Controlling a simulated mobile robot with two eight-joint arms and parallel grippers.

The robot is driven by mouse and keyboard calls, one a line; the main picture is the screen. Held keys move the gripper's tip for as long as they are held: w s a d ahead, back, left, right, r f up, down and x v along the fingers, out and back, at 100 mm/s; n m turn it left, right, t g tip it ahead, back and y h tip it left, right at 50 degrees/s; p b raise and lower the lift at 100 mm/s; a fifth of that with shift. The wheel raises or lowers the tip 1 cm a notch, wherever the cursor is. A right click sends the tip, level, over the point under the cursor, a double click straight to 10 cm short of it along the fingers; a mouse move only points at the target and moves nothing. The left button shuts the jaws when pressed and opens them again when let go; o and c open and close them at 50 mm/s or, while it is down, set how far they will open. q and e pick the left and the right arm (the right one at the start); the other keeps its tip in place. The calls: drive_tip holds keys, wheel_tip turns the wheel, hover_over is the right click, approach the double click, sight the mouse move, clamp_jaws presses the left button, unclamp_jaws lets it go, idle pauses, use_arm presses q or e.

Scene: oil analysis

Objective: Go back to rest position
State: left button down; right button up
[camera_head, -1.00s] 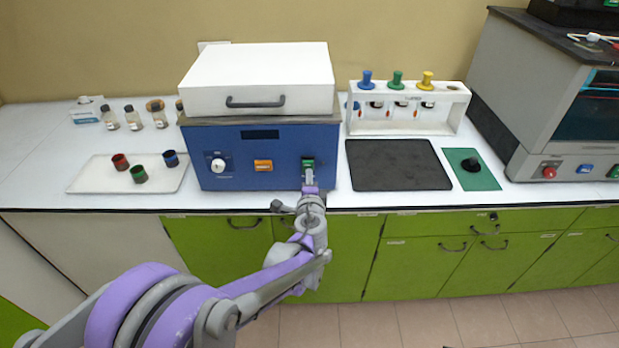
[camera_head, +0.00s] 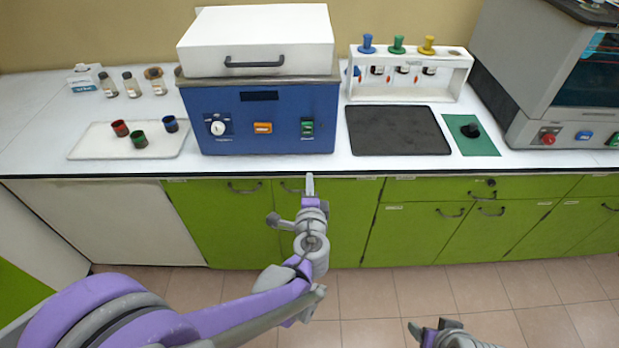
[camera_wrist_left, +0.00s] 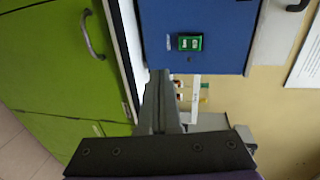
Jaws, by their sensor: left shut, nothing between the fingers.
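My left gripper (camera_head: 310,183) is shut and empty. In the head view it shows in front of the green cabinets, below the counter's front edge and apart from the blue heating device (camera_head: 262,105). In the left wrist view its shut fingers (camera_wrist_left: 158,78) point toward the device's blue front (camera_wrist_left: 225,25), with the green switch (camera_wrist_left: 190,42) beyond them. That switch (camera_head: 308,127) is on the right of the device front. Part of my right arm's end (camera_head: 440,333) shows at the bottom edge; its fingers are not clear.
The counter holds a white tray (camera_head: 90,150) with red, green and blue cups, a black mat (camera_head: 398,148), a green mat (camera_head: 477,147) and a white rack (camera_head: 400,92). Green cabinets (camera_head: 330,215) with protruding handles stand below.

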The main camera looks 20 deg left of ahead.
idle(0.3)
use_arm(q)
drive_tip(key=s+a+n+g+p, duration=0.2)
drive_tip(key=s+a+n+g, duration=0.55)
drive_tip(key=s, duration=0.55)
drive_tip(key=s+d+f+n+g+h, duration=0.1)
drive_tip(key=s+d+n+h, duration=0.1)
drive_tip(key=s, duration=0.4)
drive_tip(key=s+d+f+n+g+h, duration=0.1)
drive_tip(key=s+d+f+n+h, duration=0.1)
drive_tip(key=s+n, duration=0.3)
drive_tip(key=shift+s+f, duration=0.15)
drive_tip(key=shift+s, duration=0.5)
drive_tip(key=shift+d, duration=0.1)
